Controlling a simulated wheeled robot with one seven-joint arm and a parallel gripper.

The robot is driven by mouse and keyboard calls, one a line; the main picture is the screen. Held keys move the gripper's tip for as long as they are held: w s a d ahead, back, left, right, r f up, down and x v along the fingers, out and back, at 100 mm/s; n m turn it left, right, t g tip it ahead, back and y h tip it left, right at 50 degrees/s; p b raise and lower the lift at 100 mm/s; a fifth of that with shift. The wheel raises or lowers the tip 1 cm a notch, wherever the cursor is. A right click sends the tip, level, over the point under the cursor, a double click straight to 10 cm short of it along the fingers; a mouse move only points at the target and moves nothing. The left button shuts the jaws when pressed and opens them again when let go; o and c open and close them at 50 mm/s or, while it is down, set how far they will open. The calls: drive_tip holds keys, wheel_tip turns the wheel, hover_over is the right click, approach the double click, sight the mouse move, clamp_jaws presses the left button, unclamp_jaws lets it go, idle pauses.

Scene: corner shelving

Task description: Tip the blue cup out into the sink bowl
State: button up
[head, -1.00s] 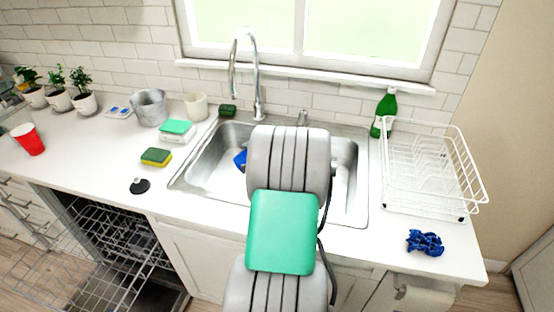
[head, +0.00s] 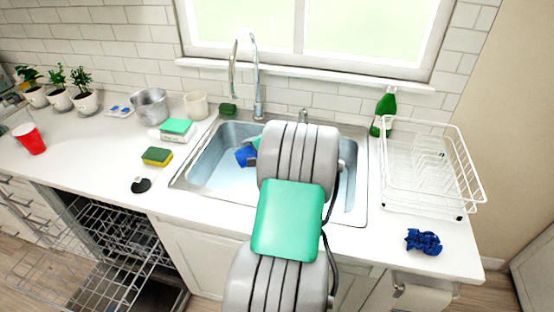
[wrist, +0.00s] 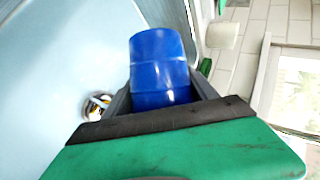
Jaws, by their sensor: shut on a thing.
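The blue cup (wrist: 160,70) is held between the jaws of my gripper (wrist: 165,95) in the wrist view. In the head view the blue cup (head: 244,155) shows over the left part of the sink bowl (head: 205,168), mostly hidden behind my arm, and it looks tilted. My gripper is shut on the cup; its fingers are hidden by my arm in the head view. The sink bowl (wrist: 60,60) fills the left of the wrist view, with its drain (wrist: 97,105) near the cup. The inside of the cup is not visible.
The tall faucet (head: 257,80) stands behind the sink. A white dish rack (head: 430,170) and a green bottle (head: 385,108) are on the right. A sponge (head: 157,156) and a dark round stopper (head: 140,185) lie on the counter at left.

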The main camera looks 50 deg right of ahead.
drive_tip(key=shift+s+d+r+m+t+y, duration=0.3)
drive_tip(key=shift+s+d+r+m+y, duration=0.1)
drive_tip(key=shift+d+y, duration=0.15)
idle(0.4)
drive_tip(key=shift+d+r, duration=0.1)
drive_tip(key=shift+r, duration=0.1)
drive_tip(key=shift+r+m+t+y, duration=0.1)
drive_tip(key=shift+m+t+y, duration=0.15)
drive_tip(key=shift+m+t, duration=0.05)
